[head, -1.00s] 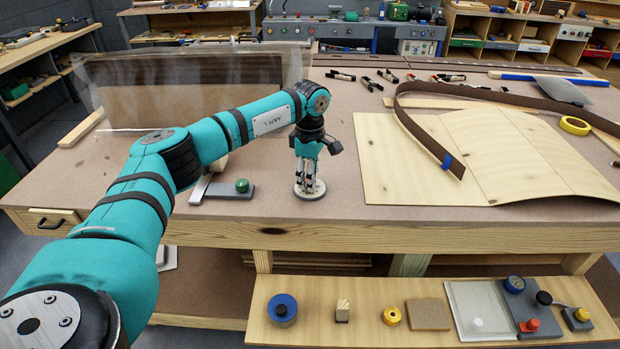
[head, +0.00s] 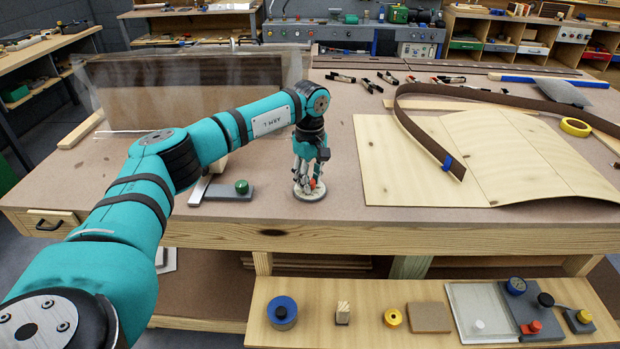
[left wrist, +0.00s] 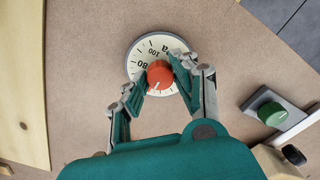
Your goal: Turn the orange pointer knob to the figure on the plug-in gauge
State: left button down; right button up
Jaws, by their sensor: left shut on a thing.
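The orange pointer knob (left wrist: 160,72) stands in the middle of a round white dial (left wrist: 137,56), seen in the left wrist view. The dial carries tick marks and black figures, with 80 and 100 readable; other figures are hidden by the fingers. A short pale mark shows on the knob's near side. My left gripper (left wrist: 156,78) is shut on the knob from both sides. In the head view, my left gripper (head: 307,178) points down over the dial (head: 309,195) near the bench's front edge. I cannot make out the plug-in gauge. My right gripper is out of view.
A grey block with a green knob (head: 242,187) sits left of the dial. Pale veneer sheets (head: 400,165) and a curved brown strip (head: 425,138) lie to the right. A low shelf (head: 375,290) in front holds several small parts. Bench surface around the dial is clear.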

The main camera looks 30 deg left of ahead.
pick_arm(q)
jog(key=shift+r, duration=0.1)
jog(key=c, duration=1)
grip_release()
notch_tip(320, 180, up, 12)
